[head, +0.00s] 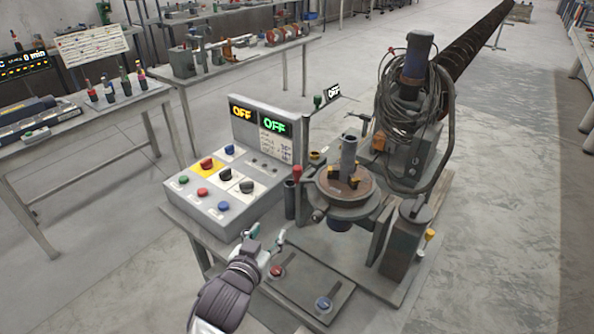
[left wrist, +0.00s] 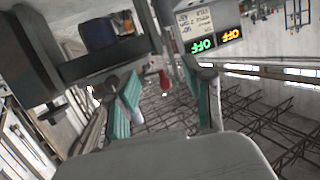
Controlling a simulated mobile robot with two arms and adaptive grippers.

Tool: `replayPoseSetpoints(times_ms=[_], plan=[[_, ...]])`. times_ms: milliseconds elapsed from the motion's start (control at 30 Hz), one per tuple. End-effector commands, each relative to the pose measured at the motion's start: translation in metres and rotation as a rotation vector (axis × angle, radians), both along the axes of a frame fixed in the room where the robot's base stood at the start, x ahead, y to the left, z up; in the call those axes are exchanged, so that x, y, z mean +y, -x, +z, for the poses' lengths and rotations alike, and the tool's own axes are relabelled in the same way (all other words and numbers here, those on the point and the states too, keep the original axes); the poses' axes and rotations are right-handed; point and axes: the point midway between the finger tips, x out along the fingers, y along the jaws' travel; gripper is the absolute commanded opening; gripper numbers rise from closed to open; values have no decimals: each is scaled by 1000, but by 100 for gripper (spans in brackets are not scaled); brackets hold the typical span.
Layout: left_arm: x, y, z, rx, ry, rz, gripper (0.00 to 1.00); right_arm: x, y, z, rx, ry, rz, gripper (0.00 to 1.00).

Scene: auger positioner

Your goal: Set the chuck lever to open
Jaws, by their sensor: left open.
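A small red-knobbed lever (head: 297,173) stands at the left side of the round chuck (head: 346,186) on the machine; it looks like the chuck lever, but no label is readable. My left gripper (head: 266,237) is open and empty, in front of and below this lever, between the control box and the foot plate. In the left wrist view, a small red piece (left wrist: 165,80) shows between the teal-padded fingers, beyond them and apart. I cannot tell if it is the same knob. My right gripper is not in view.
The control box (head: 232,188) with coloured buttons and two OFF displays stands left of the chuck. A plate with a red knob (head: 276,271) and a blue knob (head: 323,303) lies close below my left gripper. A coiled cable (head: 405,105) hangs behind the chuck.

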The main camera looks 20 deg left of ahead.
Motion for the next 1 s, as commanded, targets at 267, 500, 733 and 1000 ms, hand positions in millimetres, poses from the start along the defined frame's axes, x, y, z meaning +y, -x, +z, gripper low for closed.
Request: replayPoseSetpoints(times_ms=[267,500,733,1000], plan=[[-11,-41,54,-262,15,-55,52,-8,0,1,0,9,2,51],[-12,-71,58,-270,15,-57,52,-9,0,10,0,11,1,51],[-14,-121,58,-268,15,-56,52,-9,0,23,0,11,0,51],[-15,-164,56,-267,16,-55,52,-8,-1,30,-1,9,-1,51]])
